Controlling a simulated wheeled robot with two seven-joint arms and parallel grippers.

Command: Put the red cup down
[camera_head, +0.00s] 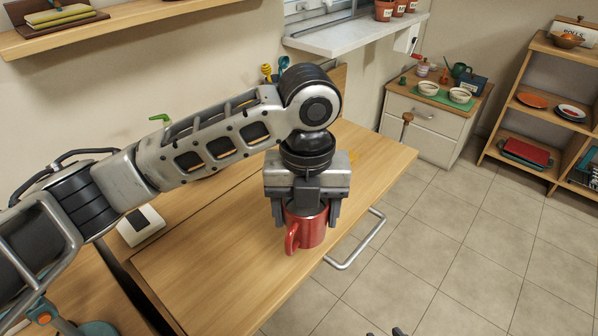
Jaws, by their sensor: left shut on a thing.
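The red cup (311,230) is upright at the right part of the wooden counter top, near its front edge, with its handle toward the lower left. My left gripper (306,213) points down over the cup and is shut on it, one finger on each side. The gripper hides the cup's rim. I cannot tell whether the cup's base touches the wood. My right gripper cannot be made out; only small dark tips show at the bottom edge.
The wooden top (215,270) is clear left of the cup. A metal rail (357,243) sticks out from its front edge. A white device (140,225) lies at the left. A cabinet (425,120) with bowls and a shelf unit (545,110) stand beyond open tiled floor.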

